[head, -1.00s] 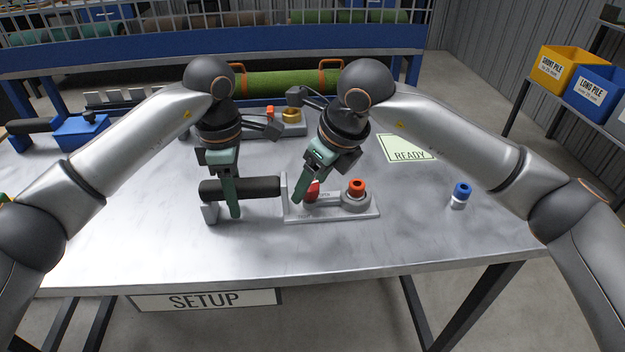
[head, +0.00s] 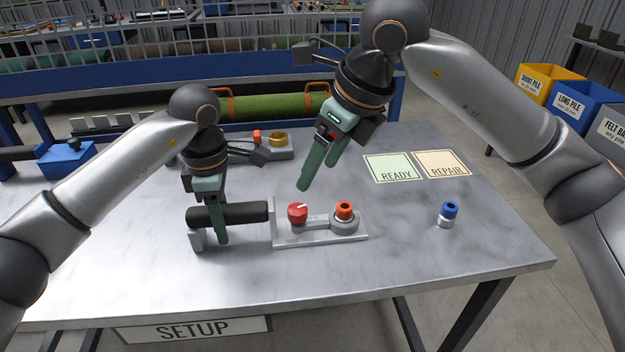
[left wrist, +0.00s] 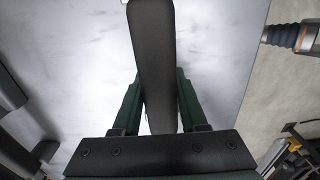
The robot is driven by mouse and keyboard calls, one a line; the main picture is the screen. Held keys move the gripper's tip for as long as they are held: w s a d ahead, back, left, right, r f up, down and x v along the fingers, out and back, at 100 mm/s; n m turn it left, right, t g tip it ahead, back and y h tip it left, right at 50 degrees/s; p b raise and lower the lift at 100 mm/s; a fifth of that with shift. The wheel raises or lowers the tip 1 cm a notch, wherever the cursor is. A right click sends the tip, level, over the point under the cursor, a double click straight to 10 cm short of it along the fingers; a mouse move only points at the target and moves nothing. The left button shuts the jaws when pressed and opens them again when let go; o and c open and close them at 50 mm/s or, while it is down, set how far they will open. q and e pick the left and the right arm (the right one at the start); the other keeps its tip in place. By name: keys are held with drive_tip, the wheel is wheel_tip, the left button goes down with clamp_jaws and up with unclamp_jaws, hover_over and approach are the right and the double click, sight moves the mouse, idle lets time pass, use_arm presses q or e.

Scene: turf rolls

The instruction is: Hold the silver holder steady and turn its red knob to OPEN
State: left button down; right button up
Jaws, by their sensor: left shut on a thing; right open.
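The silver holder (head: 318,239) stands on the metal table, with a thick black handle (head: 245,213) reaching out to its left. Its red knob (head: 297,212) has a white mark on top that points to the upper right; I cannot read any lettering by it. An orange-topped fitting (head: 344,212) sits on the holder right of the knob. My left gripper (head: 222,238) is shut on the black handle, which also shows between its fingers in the left wrist view (left wrist: 152,60). My right gripper (head: 308,180) is open and empty, above and behind the knob, apart from it.
A blue-capped part (head: 448,214) stands at the right. READY (head: 392,168) and REPAIR (head: 441,164) cards lie behind it. Another silver holder with a brass ring (head: 277,140) is at the back, near a green turf roll (head: 270,107). A blue box (head: 68,158) is at the back left.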

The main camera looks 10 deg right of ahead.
drive_tip(key=shift+s+d+r, duration=0.1)
drive_tip(key=shift+s+r, duration=0.05)
drive_tip(key=shift+r, duration=0.2)
use_arm(q)
drive_tip(key=shift+c, duration=1.8)
unclamp_jaws()
drive_tip(key=shift+r, duration=0.1)
